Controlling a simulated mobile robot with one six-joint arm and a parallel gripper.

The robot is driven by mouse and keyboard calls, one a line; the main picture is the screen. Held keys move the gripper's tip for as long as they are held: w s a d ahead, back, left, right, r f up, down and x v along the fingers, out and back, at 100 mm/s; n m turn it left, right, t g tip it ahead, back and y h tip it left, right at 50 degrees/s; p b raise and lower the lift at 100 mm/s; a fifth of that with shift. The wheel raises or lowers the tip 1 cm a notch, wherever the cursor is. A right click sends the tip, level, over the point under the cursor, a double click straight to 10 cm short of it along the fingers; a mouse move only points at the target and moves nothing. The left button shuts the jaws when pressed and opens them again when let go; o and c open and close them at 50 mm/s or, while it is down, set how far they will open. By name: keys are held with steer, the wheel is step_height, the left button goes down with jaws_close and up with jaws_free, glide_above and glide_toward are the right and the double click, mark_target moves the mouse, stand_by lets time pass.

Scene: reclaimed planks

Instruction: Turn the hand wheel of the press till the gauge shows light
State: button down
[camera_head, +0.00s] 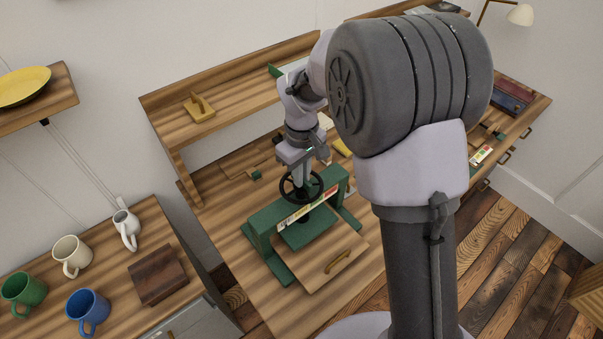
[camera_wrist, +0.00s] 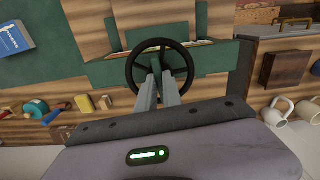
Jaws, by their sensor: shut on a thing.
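The green press (camera_head: 261,229) stands on the wooden bench, with a black hand wheel (camera_head: 284,185) on top. A coloured gauge strip (camera_head: 293,215) runs along its crossbeam; its pointer is too small to read. My gripper (camera_head: 305,180) reaches down from above onto the wheel. In the wrist view the wheel (camera_wrist: 131,68) is upright in the picture, and both fingers of my gripper (camera_wrist: 160,76) lie over its lower middle. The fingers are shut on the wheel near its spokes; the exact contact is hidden.
A wooden board with a handle (camera_head: 337,262) lies at the press's front. A raised shelf (camera_head: 235,83) runs behind, holding a yellow block (camera_head: 199,107). A side cabinet at left holds mugs, including a blue mug (camera_head: 88,306), and a brown box (camera_head: 157,275). My arm hides the bench's middle right.

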steer(key=shift+m, duration=1.1)
steer(key=c, duration=1.5)
jaws_free()
step_height(320, 180, up, 17)
steer(key=p, duration=0.5)
steer(key=shift+r, duration=0.2)
